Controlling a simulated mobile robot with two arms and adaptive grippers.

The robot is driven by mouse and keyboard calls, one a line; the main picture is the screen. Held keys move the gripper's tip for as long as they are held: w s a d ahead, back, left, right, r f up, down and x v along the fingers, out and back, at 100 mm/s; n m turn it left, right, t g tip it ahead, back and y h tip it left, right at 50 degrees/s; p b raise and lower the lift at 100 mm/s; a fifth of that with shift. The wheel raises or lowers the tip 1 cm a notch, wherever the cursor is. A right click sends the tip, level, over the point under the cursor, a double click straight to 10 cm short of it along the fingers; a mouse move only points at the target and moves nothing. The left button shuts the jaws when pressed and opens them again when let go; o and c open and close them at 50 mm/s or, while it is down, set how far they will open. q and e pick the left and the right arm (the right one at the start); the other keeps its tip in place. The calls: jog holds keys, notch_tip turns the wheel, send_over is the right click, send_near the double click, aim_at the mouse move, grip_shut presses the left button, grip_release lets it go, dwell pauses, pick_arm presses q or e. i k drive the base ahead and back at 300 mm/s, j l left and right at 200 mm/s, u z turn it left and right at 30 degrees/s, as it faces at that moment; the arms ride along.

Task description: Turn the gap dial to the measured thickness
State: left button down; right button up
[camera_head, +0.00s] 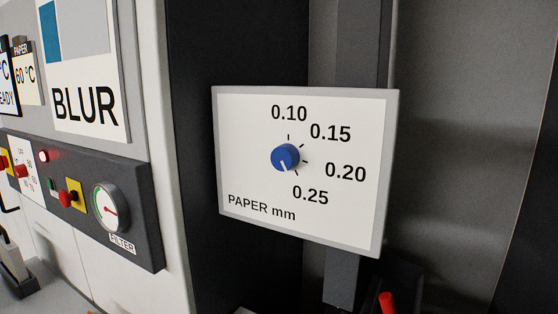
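The gap dial is a blue round knob (285,157) in the middle of a white panel (250,185) with a grey frame. The panel is labelled "PAPER mm" and has the marks 0.10, 0.15, 0.20 and 0.25 running clockwise from the top to the lower right. A short white pointer line on the knob points roughly downward, near the 0.25 side; its exact setting is too small to read. No measured thickness reading shows. Neither of my grippers is in view, and nothing touches the knob.
A grey post (341,280) stands behind the panel. At left, a dark control box (140,220) carries buttons and a filter gauge (109,208), below a "BLUR" sign (85,105). A red-tipped item (388,303) shows at the bottom edge. Space before the panel looks clear.

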aim_at(285, 157)
jog(key=k+j+u, duration=0.15)
jog(key=j, duration=0.2)
jog(key=k+j+u, duration=0.25)
jog(key=k+j, duration=0.15)
jog(key=j, duration=0.35)
jog(key=k+j+u, duration=0.15)
jog(key=j, duration=0.25)
